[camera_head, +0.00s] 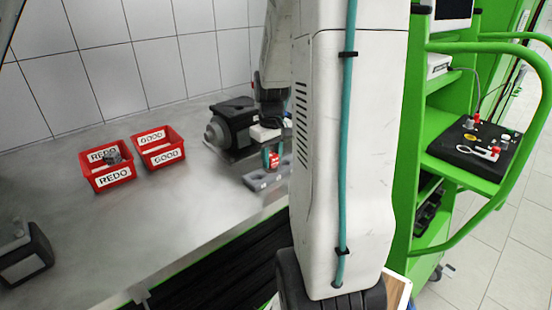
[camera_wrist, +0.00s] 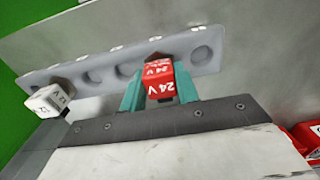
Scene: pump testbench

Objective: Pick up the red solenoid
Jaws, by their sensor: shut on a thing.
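The red solenoid (camera_wrist: 159,83), marked 24 V, is between the two teal fingers of my gripper (camera_wrist: 160,90) in the wrist view. The fingers are shut on its sides. Its far end is at a hole of the grey holder (camera_wrist: 207,55); I cannot tell whether it is still seated there or lifted slightly. In the head view the red solenoid (camera_head: 274,160) shows small at the holder (camera_head: 262,181), below my gripper (camera_head: 270,148), which is partly hidden by my own arm.
A white solenoid (camera_wrist: 47,100) stands at the holder's left end in the wrist view. A black pump unit (camera_head: 232,122) stands behind the holder. Red bins marked REDO (camera_head: 113,178) and GOOD (camera_head: 165,156) stand to the left.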

